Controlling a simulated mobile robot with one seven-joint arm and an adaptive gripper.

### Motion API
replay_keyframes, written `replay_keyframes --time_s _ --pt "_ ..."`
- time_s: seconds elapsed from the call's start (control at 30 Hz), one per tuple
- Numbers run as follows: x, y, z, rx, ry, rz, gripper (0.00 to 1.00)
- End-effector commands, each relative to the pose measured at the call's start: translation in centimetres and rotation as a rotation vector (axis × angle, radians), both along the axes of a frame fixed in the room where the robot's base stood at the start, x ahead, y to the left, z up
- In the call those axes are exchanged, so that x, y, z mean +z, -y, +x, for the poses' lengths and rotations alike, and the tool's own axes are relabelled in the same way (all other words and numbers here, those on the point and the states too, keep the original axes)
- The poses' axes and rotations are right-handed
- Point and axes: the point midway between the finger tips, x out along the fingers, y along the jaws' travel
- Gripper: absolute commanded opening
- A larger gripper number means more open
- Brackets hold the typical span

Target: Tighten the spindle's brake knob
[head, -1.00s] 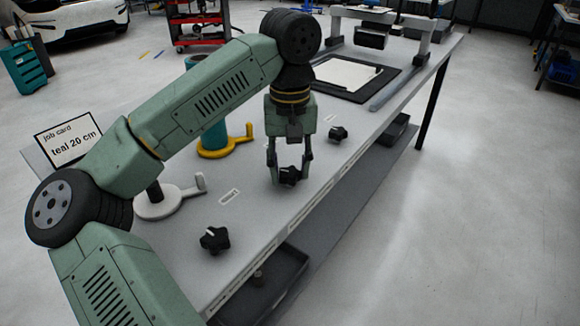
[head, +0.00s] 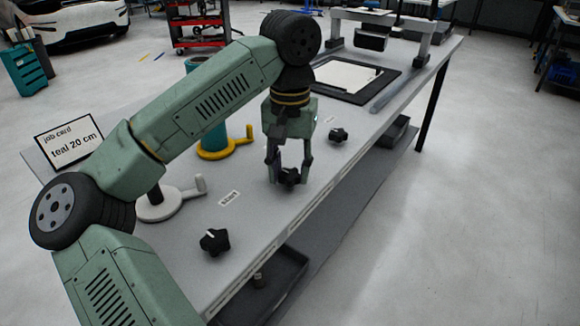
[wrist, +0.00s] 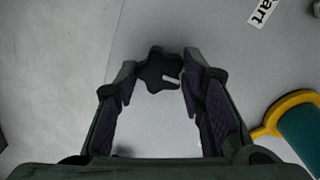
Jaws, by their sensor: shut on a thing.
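My gripper (head: 289,174) points down at the bench, its fingers shut on a black star-shaped knob (head: 291,180) near the bench's front edge. In the wrist view the knob (wrist: 158,70) sits between the fingertips, a white mark on its right side. Beyond it, partly behind my arm, is a teal roll (head: 213,128) upright on a yellow base with a handle (head: 232,148). Two similar black knobs stand free: one nearer (head: 215,241) and one farther along (head: 338,135). Which spindle the held knob belongs to cannot be told from labels.
A white base with a crank (head: 177,201) is partly behind my arm. A job card (head: 69,146) reads "teal 20 cm". A "start" label (head: 229,198) lies on the bench. A black-framed white panel (head: 348,77) and a grey gantry (head: 424,47) are at the far end.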

Motion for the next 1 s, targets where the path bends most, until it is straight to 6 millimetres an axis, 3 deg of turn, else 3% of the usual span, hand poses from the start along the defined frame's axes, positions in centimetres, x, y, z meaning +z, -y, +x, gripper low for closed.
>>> replay_keyframes --time_s 0.13,0.17,0.43,0.77,1.0 --pt "0.0 0.0 0.0 0.000 0.002 0.000 0.08" --pt "0.0 0.0 0.0 0.000 0.002 0.000 0.38" --pt "0.0 0.0 0.0 0.001 0.001 0.000 0.56" --pt "0.2 0.0 0.0 0.001 0.001 0.001 0.57" --pt "3.6 -0.1 0.1 0.004 0.005 0.003 0.57"
